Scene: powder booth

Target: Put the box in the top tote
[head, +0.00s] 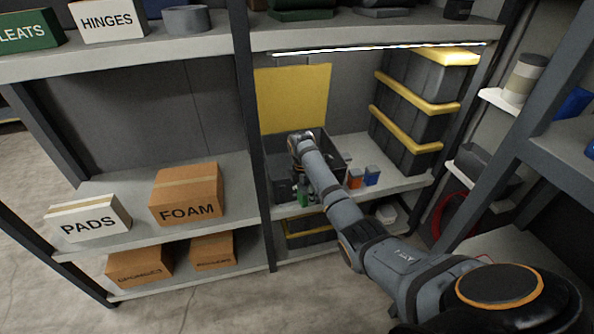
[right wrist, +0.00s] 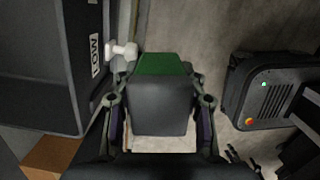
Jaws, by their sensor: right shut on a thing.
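The box (right wrist: 160,105) is dark grey with a green face. My right gripper (right wrist: 160,112) is shut on it, one finger at each side, in the right wrist view. In the head view my right arm reaches to an open dark tote (head: 338,152) on the middle shelf. The gripper (head: 302,186) is partly hidden there, and a small green patch of the box (head: 304,200) shows at the tote's front. My left gripper is out of view.
Small orange (head: 355,178) and blue (head: 372,176) boxes sit right of the tote. Dark cases with yellow bands (head: 415,110) stand behind them. A shelf post (head: 252,120) stands left, with the FOAM box (head: 187,195) beyond. Another dark and yellow tote (head: 310,232) is below.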

